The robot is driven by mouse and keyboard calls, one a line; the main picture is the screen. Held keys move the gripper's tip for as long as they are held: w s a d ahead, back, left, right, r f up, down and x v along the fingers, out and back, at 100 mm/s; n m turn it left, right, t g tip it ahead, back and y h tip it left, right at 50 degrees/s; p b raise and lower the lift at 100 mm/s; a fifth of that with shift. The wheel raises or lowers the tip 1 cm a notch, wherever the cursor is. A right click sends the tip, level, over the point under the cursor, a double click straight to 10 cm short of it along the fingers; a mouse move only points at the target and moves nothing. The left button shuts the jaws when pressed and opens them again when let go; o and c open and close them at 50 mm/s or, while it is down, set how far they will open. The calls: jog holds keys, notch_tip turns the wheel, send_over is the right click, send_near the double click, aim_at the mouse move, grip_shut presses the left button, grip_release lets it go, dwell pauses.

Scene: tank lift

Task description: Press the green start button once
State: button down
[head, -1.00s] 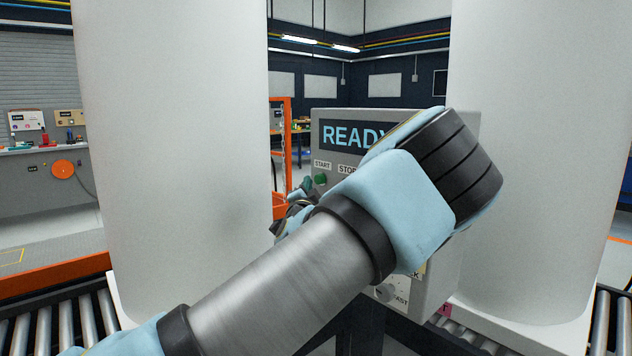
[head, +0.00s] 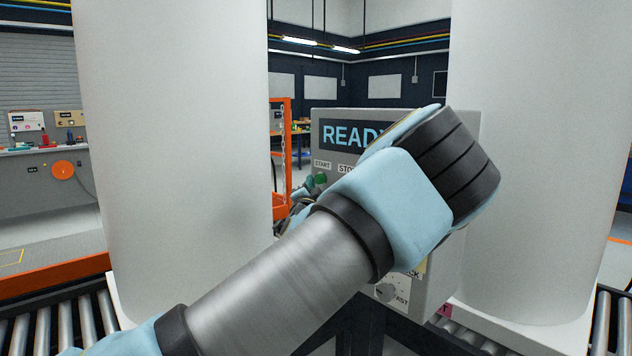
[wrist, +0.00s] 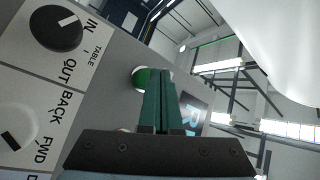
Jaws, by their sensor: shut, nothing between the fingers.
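The green start button (head: 320,178) sits under a START label on the grey control box (head: 400,290), whose screen (head: 345,135) reads READY. The button also shows in the wrist view (wrist: 141,78), just beyond the tips of my gripper (wrist: 158,76). My gripper's green fingers are shut together and empty, pointing toward the button. The fingertips overlap the button's lower right edge in the wrist view; I cannot tell whether they touch it. In the head view my forearm and wrist cover much of the box, including most of the STOP area.
Two large white cylinders (head: 175,160) (head: 540,170) stand left and right of the box. Roller conveyors (head: 60,325) run below.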

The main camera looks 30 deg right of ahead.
jog(key=shift+w+d, duration=0.1)
jog(key=shift+d, duration=0.35)
dwell(0.3)
jog(key=shift+a, duration=0.15)
jog(key=shift+s+a, duration=0.2)
jog(key=shift+a, duration=0.6)
jog(key=s+a, duration=0.1)
jog(key=a, duration=0.5)
jog(key=shift+b, duration=0.35)
dwell(0.5)
